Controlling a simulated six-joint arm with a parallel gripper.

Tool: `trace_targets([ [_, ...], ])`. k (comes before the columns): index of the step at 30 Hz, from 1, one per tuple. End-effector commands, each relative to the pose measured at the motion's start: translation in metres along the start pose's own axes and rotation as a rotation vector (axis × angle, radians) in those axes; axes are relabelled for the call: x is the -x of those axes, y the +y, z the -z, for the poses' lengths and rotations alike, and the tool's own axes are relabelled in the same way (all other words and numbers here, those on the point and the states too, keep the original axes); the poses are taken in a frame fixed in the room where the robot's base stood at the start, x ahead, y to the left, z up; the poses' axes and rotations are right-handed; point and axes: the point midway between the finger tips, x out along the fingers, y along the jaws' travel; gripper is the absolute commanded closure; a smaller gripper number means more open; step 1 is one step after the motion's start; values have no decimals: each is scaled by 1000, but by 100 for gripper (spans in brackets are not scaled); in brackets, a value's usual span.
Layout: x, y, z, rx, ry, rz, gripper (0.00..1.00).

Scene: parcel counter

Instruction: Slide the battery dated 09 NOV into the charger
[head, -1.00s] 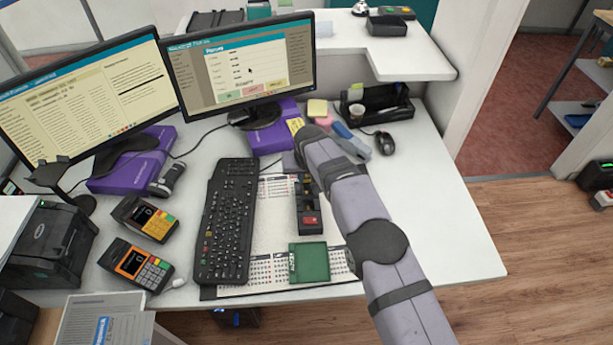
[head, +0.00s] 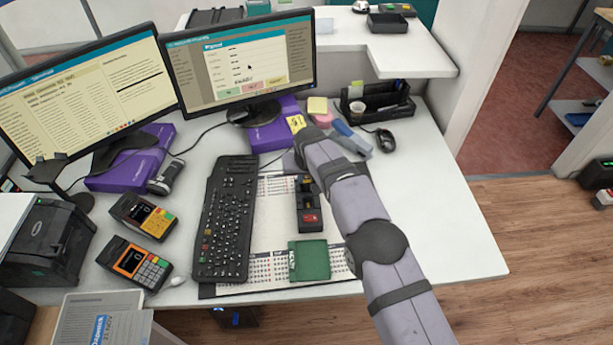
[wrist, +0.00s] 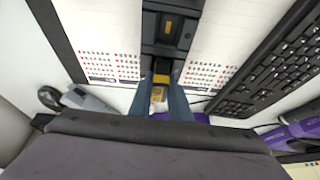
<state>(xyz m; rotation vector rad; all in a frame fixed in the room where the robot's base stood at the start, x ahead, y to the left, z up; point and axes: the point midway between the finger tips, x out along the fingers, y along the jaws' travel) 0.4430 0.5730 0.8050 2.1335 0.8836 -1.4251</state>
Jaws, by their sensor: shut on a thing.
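The black charger (head: 310,208) lies lengthwise on the paper desk mat, with a small red patch near its front end. It also shows at the top of the wrist view (wrist: 172,38), with an orange mark in its channel. My gripper (wrist: 161,98) is shut on a battery (wrist: 158,95) with a yellow end, at the near end of the charger in the wrist view. The battery is in line with the charger; how far it is inside I cannot tell. No date is readable. In the head view my arm hides the gripper and most of the battery.
A green tray (head: 309,261) sits on the mat (head: 268,235) in front of the charger. The keyboard (head: 226,220) is close on the left. A stapler-like blue-grey item (head: 352,139) and a mouse (head: 385,141) lie beyond my arm. The desk's right side is clear.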

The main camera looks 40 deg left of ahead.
Motion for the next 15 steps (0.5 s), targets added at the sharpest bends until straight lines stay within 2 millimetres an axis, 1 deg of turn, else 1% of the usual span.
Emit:
trace_targets([
  [7, -6, 0, -2, 0, 1, 0, 100],
  [8, -5, 0, -2, 0, 1, 0, 78],
  [9, -5, 0, -2, 0, 1, 0, 69],
  [10, -5, 0, -2, 0, 1, 0, 62],
  [15, -5, 0, -2, 0, 0, 0, 61],
])
